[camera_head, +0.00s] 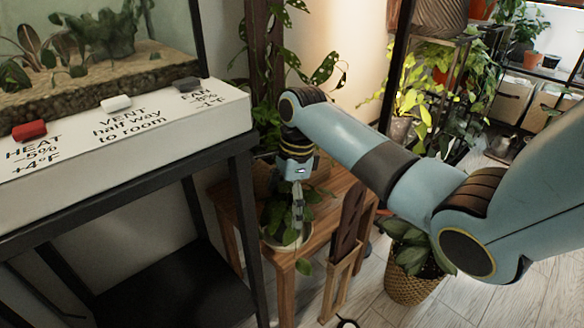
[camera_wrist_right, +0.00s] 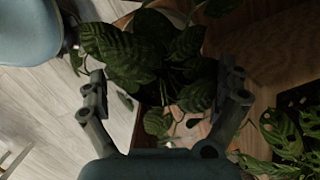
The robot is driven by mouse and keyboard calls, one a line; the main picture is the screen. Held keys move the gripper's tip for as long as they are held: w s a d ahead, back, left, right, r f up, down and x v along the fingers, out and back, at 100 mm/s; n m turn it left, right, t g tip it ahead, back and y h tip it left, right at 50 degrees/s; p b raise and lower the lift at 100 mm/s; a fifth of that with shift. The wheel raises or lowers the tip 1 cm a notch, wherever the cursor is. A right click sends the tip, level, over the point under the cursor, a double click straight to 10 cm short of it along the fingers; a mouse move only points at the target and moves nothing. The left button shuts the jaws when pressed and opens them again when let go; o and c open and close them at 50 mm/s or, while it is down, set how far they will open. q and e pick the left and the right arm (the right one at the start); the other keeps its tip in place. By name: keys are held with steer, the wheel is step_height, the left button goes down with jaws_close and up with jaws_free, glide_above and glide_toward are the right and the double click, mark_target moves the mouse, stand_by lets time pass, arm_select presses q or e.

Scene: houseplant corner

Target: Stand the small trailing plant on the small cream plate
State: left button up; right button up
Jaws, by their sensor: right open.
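The small trailing plant (camera_head: 274,216) has dark green leaves and stands on a small wooden table (camera_head: 317,212). A pale rounded rim (camera_head: 292,244) shows under its leaves; I cannot tell whether it is its pot or the cream plate. One leafy stem hangs past the table's front edge. My right gripper (camera_head: 298,212) points down over the plant, among or just in front of its leaves. In the right wrist view the open fingers (camera_wrist_right: 165,85) are on either side of the foliage (camera_wrist_right: 150,55), with a wide gap. Leaves hide the pot there. My left gripper is out of view.
A black stand (camera_head: 250,225) carries a terrarium and a white panel (camera_head: 120,125) with sliders at left, close to the table. A potted plant in a woven basket (camera_head: 412,284) stands on the floor at right. Tall climbing foliage (camera_head: 325,68) rises behind the table.

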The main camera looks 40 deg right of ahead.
arm_select(q)
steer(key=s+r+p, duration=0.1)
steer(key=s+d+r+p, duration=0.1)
steer(key=p, duration=0.1)
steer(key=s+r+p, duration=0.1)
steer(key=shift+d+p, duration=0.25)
steer(key=shift+p, duration=0.05)
arm_select(e)
step_height(320, 180, up, 10)
steer(key=d, duration=0.1)
steer(key=shift+s+d, duration=0.2)
steer(key=shift+s, duration=0.05)
